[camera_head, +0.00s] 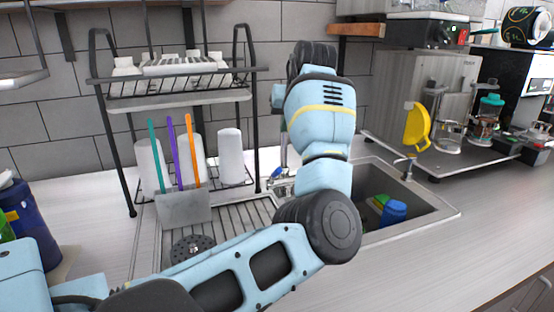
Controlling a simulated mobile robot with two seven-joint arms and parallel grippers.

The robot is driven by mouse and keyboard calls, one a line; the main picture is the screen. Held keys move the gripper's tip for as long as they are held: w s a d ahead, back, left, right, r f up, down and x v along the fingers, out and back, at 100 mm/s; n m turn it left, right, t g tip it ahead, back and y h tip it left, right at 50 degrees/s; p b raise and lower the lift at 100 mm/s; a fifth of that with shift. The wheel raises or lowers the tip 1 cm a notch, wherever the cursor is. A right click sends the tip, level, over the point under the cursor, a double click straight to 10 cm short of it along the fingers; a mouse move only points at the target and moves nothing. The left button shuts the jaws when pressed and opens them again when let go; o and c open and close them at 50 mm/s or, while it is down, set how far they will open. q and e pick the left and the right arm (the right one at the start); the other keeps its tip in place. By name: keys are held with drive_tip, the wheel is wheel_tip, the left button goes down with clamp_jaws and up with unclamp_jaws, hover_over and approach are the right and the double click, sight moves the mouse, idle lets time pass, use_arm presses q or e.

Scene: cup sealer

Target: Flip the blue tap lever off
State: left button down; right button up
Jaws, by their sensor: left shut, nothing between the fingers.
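The tap (284,184) stands at the back edge of the sink, half hidden behind my left arm. A small blue part, which looks like the blue tap lever (278,172), shows just left of the arm. Whether it is on or off cannot be told. My left arm comes in from the lower left, bends up over the sink and reaches towards the wall. My left gripper (283,150) is mostly hidden behind the arm; a narrow strip of it shows pointing down, just above the lever. It is shut and empty. Contact with the lever cannot be seen. My right gripper is out of view.
The sink basin (440,212) holds a blue cup (393,213) and a green and yellow sponge. A black dish rack (180,97) stands left of the tap, with a utensil holder (183,208) in front. A yellow item (417,127) stands right. The front counter is clear.

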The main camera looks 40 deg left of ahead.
use_arm(q)
drive_tip(key=x, duration=0.3)
drive_tip(key=s+d+f+x, duration=0.1)
drive_tip(key=x, duration=0.6)
drive_tip(key=shift+s+d+f, duration=0.1)
drive_tip(key=shift+f, duration=0.3)
drive_tip(key=shift+s+d+f, duration=0.25)
drive_tip(key=shift+s+f, duration=0.05)
drive_tip(key=shift+f, duration=0.25)
